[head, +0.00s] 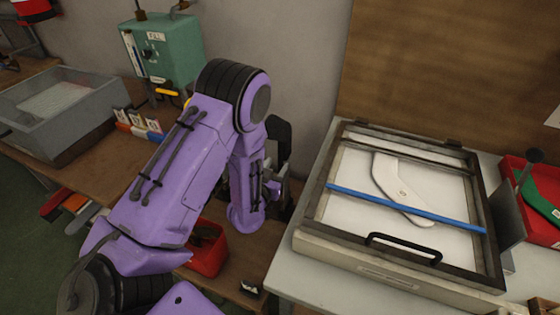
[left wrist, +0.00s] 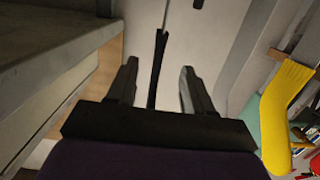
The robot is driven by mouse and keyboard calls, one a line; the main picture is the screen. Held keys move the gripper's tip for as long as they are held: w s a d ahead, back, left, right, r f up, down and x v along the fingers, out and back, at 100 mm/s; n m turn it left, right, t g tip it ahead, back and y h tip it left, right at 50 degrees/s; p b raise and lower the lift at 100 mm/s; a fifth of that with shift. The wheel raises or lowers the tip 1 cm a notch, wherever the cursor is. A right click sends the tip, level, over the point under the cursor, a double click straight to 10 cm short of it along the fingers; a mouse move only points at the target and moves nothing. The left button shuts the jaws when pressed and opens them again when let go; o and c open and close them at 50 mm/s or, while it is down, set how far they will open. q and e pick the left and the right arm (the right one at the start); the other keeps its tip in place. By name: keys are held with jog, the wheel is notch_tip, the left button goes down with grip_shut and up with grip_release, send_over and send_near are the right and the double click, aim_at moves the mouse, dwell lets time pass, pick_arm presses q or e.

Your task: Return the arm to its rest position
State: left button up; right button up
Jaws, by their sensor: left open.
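My left arm (head: 165,180) is purple and rises from the bottom left of the head view, then bends down at its far joint. Its dark gripper (head: 279,155) is partly hidden behind the forearm, beside the left edge of the framed press. In the left wrist view the gripper (left wrist: 160,82) has its two fingers spread apart. A thin black bar (left wrist: 157,70) shows between them; I cannot tell what it belongs to or its distance. No held item shows. My right gripper is in neither view.
The framed press (head: 322,212) holds a white foot-shaped form (head: 389,178) under a blue bar (head: 440,217). A red bin (head: 208,262) stands near my arm. A grey tub (head: 95,105) and green box (head: 185,45) are left. A yellow sock-like shape (left wrist: 285,95) shows in the wrist view.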

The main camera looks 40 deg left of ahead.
pick_arm(q)
jog(key=shift+s, duration=0.2)
jog(key=s+d+f+n+g, duration=0.2)
jog(key=s+f+g, duration=0.4)
jog(key=s, duration=0.9)
jog(key=s+d+f+n+g, duration=0.2)
jog(key=s+f+g, duration=0.5)
jog(key=s+f, duration=0.5)
jog(key=s+d, duration=0.1)
jog(key=s, duration=0.1)
jog(key=shift+s+f, duration=0.35)
jog(key=shift+f, duration=0.05)
